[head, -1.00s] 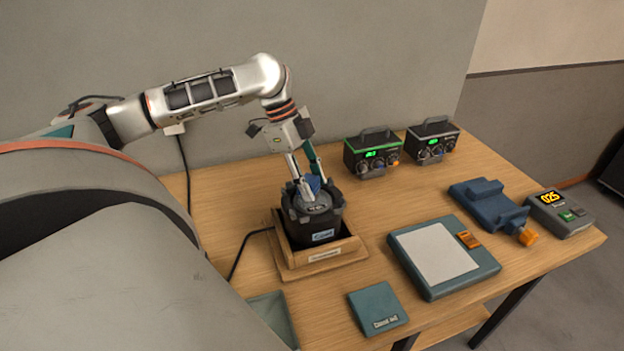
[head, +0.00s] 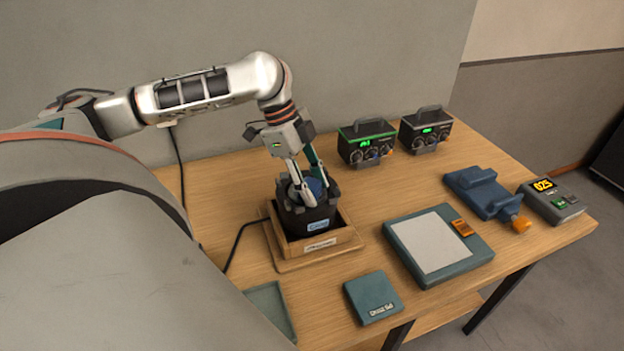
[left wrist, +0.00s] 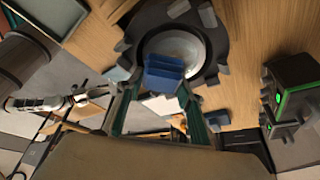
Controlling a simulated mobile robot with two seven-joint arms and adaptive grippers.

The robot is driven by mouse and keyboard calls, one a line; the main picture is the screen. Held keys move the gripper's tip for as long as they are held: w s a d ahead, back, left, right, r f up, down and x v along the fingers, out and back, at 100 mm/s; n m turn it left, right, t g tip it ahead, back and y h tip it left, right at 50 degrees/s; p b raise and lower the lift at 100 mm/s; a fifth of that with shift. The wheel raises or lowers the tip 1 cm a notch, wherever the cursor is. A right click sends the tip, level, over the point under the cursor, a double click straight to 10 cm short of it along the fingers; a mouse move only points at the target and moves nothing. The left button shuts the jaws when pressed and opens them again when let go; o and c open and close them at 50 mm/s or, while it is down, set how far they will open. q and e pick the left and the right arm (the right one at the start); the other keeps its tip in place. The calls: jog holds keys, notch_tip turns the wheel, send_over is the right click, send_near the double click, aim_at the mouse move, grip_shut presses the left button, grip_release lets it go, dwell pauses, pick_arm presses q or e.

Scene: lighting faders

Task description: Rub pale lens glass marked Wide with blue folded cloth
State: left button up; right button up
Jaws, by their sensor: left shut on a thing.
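My left gripper (head: 314,192) is shut on the blue folded cloth (left wrist: 163,74), pointing down over a dark round lamp (head: 308,219). The lamp has a small blue label, too small to read. In the left wrist view the cloth lies over the near edge of the pale round lens glass (left wrist: 180,46), inside the black lamp rim (left wrist: 218,40); it appears to touch the glass. In the head view the fingers and cloth hide much of the lens. A pale arm in the left wrist view, probably mine, ends in my right gripper (left wrist: 80,97), too small to read.
The lamp sits in a wooden tray (head: 345,238). Two dark boxes with green displays (head: 366,142) (head: 426,130) stand behind. A teal pad (head: 470,268), teal box (head: 373,298), blue clamp-like block (head: 482,192) and grey timer (head: 551,203) lie right. Bare wood lies between.

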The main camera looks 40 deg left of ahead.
aim_at(315, 186)
pick_arm(q)
jog(key=shift+s+d+f, duration=0.25)
jog(key=shift+w+r, duration=0.1)
jog(key=shift+r, duration=1.7)
jog(key=shift+a+r, duration=0.1)
jog(key=shift+r, duration=1.25)
jog(key=shift+r, duration=0.1)
jog(key=shift+w+r, duration=0.1)
jog(key=shift+r, duration=1.3)
